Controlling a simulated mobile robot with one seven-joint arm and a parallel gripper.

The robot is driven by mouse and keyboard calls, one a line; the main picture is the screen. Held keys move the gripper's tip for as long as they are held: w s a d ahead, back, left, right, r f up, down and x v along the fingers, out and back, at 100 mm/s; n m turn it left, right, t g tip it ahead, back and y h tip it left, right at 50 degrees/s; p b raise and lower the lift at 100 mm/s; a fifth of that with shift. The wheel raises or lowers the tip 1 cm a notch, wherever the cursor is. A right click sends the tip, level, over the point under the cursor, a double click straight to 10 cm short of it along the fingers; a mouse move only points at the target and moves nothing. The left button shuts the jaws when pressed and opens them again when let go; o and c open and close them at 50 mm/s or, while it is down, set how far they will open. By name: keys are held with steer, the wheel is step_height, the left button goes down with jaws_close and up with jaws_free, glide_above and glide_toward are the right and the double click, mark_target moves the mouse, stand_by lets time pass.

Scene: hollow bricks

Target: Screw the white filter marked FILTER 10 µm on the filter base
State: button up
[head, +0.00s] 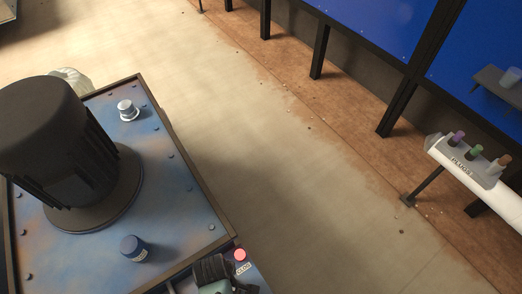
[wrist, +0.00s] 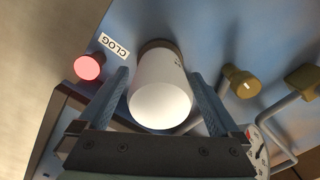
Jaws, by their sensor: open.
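The white filter (wrist: 160,92) is a smooth white cylinder, seen nearly end-on in the wrist view. Small dark marks show at its upper right edge, too small to read. Its far end meets a brownish round collar (wrist: 158,44), which looks like the filter base; whether the threads are engaged cannot be seen. My gripper (wrist: 160,77) is open, with one finger on each side of the filter. A gap shows on both sides, wider at the right. The filter is not visible in the head view.
A red lamp (wrist: 88,67) and a CLOG label (wrist: 115,47) sit left of the filter. A brass-coloured knob (wrist: 241,82), pipes and a gauge (wrist: 257,146) crowd the right. In the head view, a rack of coloured cylinders (head: 475,155) stands far right; open floor (head: 270,160) lies between.

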steer(key=n+p, duration=0.1)
steer(key=n, duration=0.4)
steer(key=shift+r+p, duration=0.1)
steer(key=shift+p, duration=0.25)
steer(key=n+p, duration=0.1)
steer(key=n, duration=0.4)
jaws_close()
steer(key=shift+m+p, duration=0.35)
steer(key=shift+m, duration=0.95)
steer(key=shift+m, duration=1.5)
steer(key=shift+p, duration=0.3)
